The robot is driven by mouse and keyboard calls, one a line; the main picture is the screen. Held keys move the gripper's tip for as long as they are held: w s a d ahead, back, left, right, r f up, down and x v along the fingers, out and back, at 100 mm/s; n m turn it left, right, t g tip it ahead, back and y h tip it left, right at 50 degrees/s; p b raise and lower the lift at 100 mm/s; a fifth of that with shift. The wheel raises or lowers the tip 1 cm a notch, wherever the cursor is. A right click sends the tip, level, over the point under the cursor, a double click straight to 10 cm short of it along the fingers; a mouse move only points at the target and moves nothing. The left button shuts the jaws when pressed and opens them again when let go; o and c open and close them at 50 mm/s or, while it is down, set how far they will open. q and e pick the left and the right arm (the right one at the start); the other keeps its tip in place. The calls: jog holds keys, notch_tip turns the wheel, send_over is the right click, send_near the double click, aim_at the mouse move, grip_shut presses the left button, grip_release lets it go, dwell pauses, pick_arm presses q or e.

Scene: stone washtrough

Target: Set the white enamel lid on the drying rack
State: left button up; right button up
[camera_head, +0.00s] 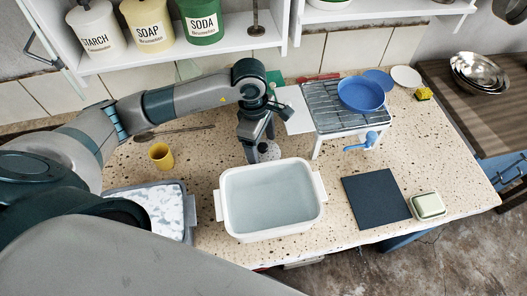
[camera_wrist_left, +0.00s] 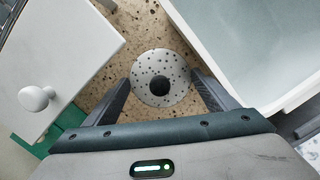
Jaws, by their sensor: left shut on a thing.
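The white enamel lid (camera_head: 268,151) is a small round disc with dark speckles and a black knob. It shows face-on in the left wrist view (camera_wrist_left: 148,92). My left gripper (camera_head: 257,152) is shut on it, one finger on either side of its rim, just behind the white basin. Whether the lid touches the counter I cannot tell. The drying rack (camera_head: 325,104) is a wire grid on white legs to the right of the gripper. A blue pan (camera_head: 361,95) sits on its right part; the left part is bare. My right gripper is not in view.
The water-filled basin (camera_head: 230,219) stands in front of the gripper. A flat white panel (camera_head: 296,112) lies between gripper and rack; a white knob (camera_wrist_left: 37,97) shows on it. A blue tap-like thing (camera_head: 362,143), a dark mat (camera_head: 376,202) and a yellow cup (camera_head: 160,155) stand around.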

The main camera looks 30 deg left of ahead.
aim_at(263, 154)
pick_arm(q)
notch_tip(263, 154, down, 3)
jog(key=shift+f+p, duration=0.2)
jog(key=shift+p, duration=0.45)
jog(key=shift+f, duration=0.2)
jog(key=shift+f+b, duration=0.25)
jog(key=shift+b, duration=0.05)
jog(key=o, duration=0.8)
jog(key=shift+r, duration=0.1)
jog(key=shift+r, duration=0.15)
